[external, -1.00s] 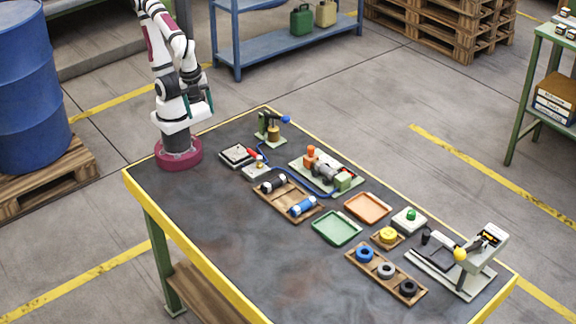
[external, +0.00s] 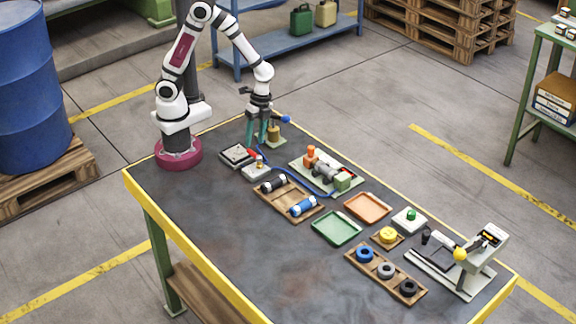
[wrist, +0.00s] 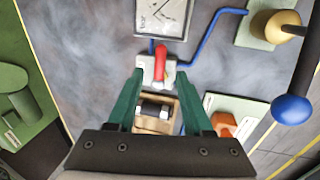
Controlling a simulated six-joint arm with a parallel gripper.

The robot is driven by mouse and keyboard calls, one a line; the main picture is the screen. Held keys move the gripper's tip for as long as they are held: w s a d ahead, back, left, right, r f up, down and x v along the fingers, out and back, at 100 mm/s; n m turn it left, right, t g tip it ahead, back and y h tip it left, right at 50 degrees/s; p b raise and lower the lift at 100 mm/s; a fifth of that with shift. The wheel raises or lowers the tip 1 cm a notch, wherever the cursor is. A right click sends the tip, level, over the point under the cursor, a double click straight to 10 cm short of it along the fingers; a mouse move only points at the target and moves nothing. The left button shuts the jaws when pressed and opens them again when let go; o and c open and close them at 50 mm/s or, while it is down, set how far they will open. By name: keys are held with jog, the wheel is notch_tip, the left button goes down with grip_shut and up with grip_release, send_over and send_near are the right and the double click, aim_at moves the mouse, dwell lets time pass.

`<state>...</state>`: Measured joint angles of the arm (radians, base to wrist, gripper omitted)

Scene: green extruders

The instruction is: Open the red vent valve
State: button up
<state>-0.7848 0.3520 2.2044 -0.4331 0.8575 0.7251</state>
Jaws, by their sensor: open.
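The red vent valve shows as a red lever (wrist: 160,62) on a small pale block (wrist: 147,66) in the wrist view. In the external view the red lever (external: 253,153) shows only as a small patch, partly hidden near my fingers, above the pale block (external: 257,173). My gripper (external: 256,143) points down over the valve with its two green fingers apart. In the wrist view my gripper (wrist: 160,74) has a fingertip on either side of the lever, with nothing held. I cannot tell how high the tips are above the lever.
A gauge box (external: 238,155) sits left of the valve. A pump with a blue-ball handle (wrist: 292,109) stands close by on the right. A blue hose (wrist: 208,38) runs around the valve. A wooden tray (external: 275,200) with cylinders lies in front. The table's left front area is clear.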

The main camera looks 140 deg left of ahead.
aim_at(255, 155)
jog(key=shift+d+f, duration=0.2)
jog(key=shift+f, duration=0.8)
jog(key=shift+d+f, duration=0.2)
jog(key=shift+f, duration=0.75)
grip_shut()
